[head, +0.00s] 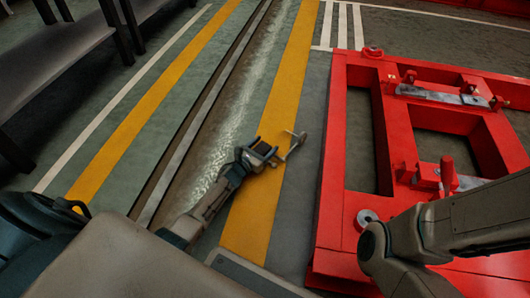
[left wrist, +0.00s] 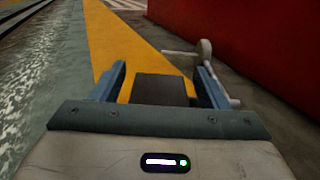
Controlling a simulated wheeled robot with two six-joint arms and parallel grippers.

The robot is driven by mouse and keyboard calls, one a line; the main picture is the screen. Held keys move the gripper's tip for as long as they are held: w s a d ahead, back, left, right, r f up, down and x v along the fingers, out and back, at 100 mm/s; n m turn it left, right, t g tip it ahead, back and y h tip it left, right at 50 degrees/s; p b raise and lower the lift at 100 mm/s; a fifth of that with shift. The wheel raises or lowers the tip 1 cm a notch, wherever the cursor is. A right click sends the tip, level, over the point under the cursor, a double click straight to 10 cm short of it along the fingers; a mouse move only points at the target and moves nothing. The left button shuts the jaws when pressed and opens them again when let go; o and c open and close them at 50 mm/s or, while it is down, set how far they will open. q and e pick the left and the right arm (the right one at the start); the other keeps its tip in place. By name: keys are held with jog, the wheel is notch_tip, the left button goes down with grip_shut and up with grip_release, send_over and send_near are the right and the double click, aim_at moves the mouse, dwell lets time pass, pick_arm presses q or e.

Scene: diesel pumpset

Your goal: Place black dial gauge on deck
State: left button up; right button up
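The black dial gauge (head: 295,145) is a dark block with a thin rod and a small round dial sticking out to the right. In the left wrist view its black block (left wrist: 164,89) lies between the fingers, and its pale dial (left wrist: 204,50) stands out beyond them. My left gripper (head: 262,152) is closed around the block, above the yellow floor stripe and left of the red frame. The deck is the red frame (head: 333,190), if that is what the task means. My right arm shows over the frame's near side; its gripper is out of view.
The red frame has open bays, metal brackets (head: 440,94) and a red upright post (head: 447,176). Its wall (left wrist: 260,50) rises to the right of my left gripper. Dark grey benches (head: 50,60) stand at upper left. The striped floor between is clear.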

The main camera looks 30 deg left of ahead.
pick_arm(q)
grip_shut()
jog(key=shift+r, duration=0.1)
